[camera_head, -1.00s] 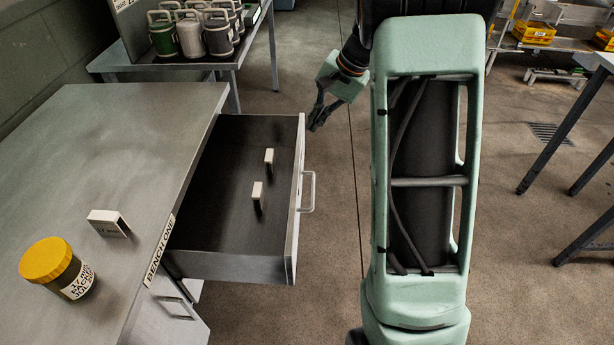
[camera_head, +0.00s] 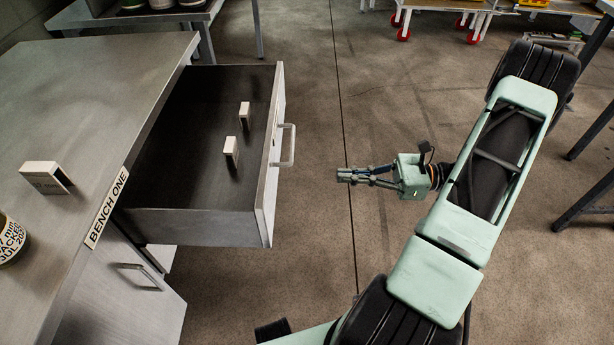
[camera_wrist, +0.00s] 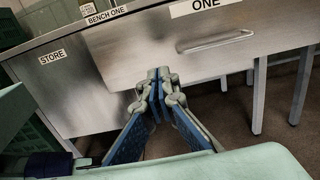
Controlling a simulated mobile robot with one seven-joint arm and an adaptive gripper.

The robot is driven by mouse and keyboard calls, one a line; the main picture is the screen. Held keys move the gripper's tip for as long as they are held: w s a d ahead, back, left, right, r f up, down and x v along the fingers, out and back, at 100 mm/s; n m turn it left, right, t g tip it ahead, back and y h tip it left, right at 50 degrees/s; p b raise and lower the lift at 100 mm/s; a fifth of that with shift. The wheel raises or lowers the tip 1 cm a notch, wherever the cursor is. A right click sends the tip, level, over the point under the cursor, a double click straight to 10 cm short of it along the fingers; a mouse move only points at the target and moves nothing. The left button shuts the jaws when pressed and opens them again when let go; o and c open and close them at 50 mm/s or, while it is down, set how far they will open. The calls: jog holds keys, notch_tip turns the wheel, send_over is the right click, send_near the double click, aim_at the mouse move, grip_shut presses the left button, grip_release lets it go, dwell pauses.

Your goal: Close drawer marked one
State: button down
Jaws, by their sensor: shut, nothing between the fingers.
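The drawer marked ONE (camera_head: 190,222) stands pulled out of the bench in the head view, with two small pale blocks (camera_head: 231,150) upright inside. Its front faces right and carries a bar handle (camera_head: 287,145). In the wrist view its front (camera_wrist: 140,50) fills the upper middle, with the ONE label (camera_wrist: 205,5) above the handle (camera_wrist: 215,42). My gripper (camera_head: 340,175) is to the right of the drawer front, a gap away and pointing left toward it. In the wrist view my gripper's fingers (camera_wrist: 157,82) are together and empty, seen below and left of the handle.
The bench (camera_head: 80,110), labelled BENCH ONE, holds a small pale bracket (camera_head: 46,177) and a partly cropped jar (camera_head: 12,240). A cupboard door marked STORE (camera_wrist: 75,90) is below. Floor between drawer and arm is clear. Dark table legs (camera_head: 580,205) stand at right.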

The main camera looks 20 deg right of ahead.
aim_at(274, 175)
jog(key=b+x, duration=0.2)
jog(key=x, duration=1.1)
jog(key=shift+w+a, duration=0.1)
jog(key=shift+a, duration=0.25)
jog(key=shift+a, duration=0.1)
jog(key=p+x, duration=0.2)
jog(key=x, duration=2.7)
jog(key=shift+w+a+f, duration=0.1)
jog(key=shift+a+f, duration=0.05)
jog(key=shift+a, duration=0.25)
